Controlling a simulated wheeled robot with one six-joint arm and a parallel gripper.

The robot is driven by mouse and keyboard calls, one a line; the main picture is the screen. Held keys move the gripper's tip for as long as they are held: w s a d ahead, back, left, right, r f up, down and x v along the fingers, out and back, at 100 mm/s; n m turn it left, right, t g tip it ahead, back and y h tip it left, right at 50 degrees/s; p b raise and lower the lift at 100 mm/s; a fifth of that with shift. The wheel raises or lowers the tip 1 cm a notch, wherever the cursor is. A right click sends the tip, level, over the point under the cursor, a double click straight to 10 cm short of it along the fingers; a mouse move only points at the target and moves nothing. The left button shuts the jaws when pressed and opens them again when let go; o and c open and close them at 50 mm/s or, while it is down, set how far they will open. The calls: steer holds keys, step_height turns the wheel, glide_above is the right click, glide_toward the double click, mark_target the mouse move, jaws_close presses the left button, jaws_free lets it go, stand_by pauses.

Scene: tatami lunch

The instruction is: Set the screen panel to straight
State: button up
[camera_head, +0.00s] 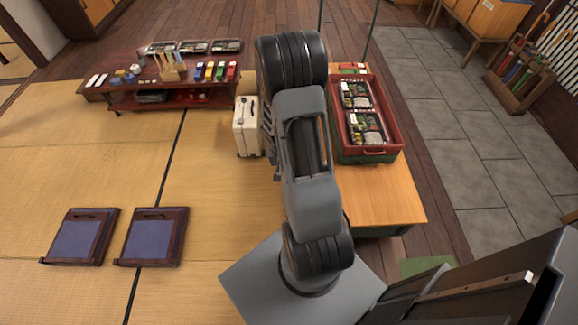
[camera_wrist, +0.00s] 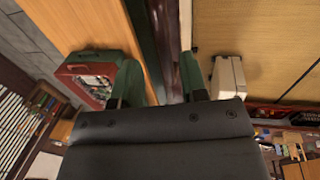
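I cannot surely make out the screen panel in either view. A dark, slanted panel-like shape (camera_head: 480,295) with a pale fitting stands at the lower right of the head view, cut by the frame edge; I cannot tell whether it is the screen or how it is angled. My gripper (camera_wrist: 160,85) shows in the wrist view with its two green-tipped fingers apart and nothing seen held between them. In the head view, my own arm hides the gripper.
A wooden counter (camera_head: 375,195) bears a red crate (camera_head: 395,120) of lunch boxes. A cream suitcase (camera_head: 247,128) stands left of my arm. A low table (camera_head: 205,95) holds small goods. Two floor seats (camera_head: 80,238) (camera_head: 153,238) lie on the tatami. Open tatami (camera_head: 90,160) lies left; grey tiles (camera_head: 480,160) lie right.

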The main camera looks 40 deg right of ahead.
step_height(320, 180, up, 12)
steer(key=w+a+p, duration=0.1)
steer(key=shift+w+a+f, duration=0.2)
steer(key=shift+a+f, duration=0.05)
steer(key=shift+a, duration=0.1)
stand_by(0.4)
